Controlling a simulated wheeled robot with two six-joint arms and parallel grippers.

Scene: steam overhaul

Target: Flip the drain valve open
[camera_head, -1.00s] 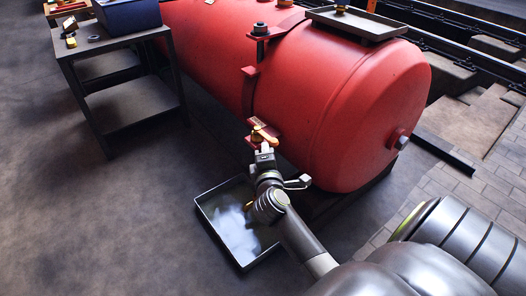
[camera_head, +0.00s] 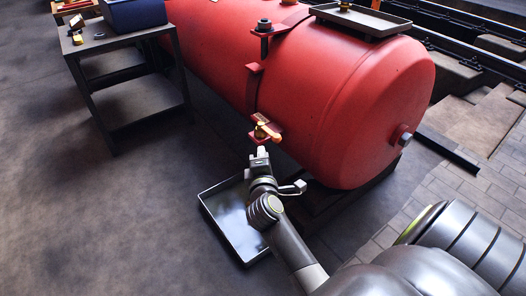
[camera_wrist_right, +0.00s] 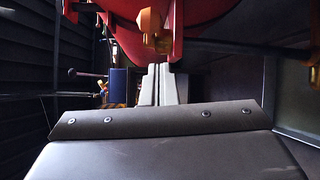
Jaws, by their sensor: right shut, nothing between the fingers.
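The drain valve (camera_head: 262,133) sits on a red bracket low on the side of the red boiler (camera_head: 345,110). Its orange handle (camera_head: 270,131) slants down to the right. My right gripper (camera_head: 262,151) is just below and in front of the valve, shut and empty, with a small gap to it. In the right wrist view the shut pale fingers (camera_wrist_right: 158,84) point toward the boiler, and the brass-orange valve (camera_wrist_right: 152,28) shows just beyond them. Whether the fingers touch the valve is hard to tell. My left gripper is not in view.
A dark shallow drain tray (camera_head: 207,207) lies on the floor beneath my right wrist. A metal table (camera_head: 120,62) with a blue box (camera_head: 135,14) stands at the left. Another tray (camera_head: 370,24) rests on the boiler. The floor at left is clear.

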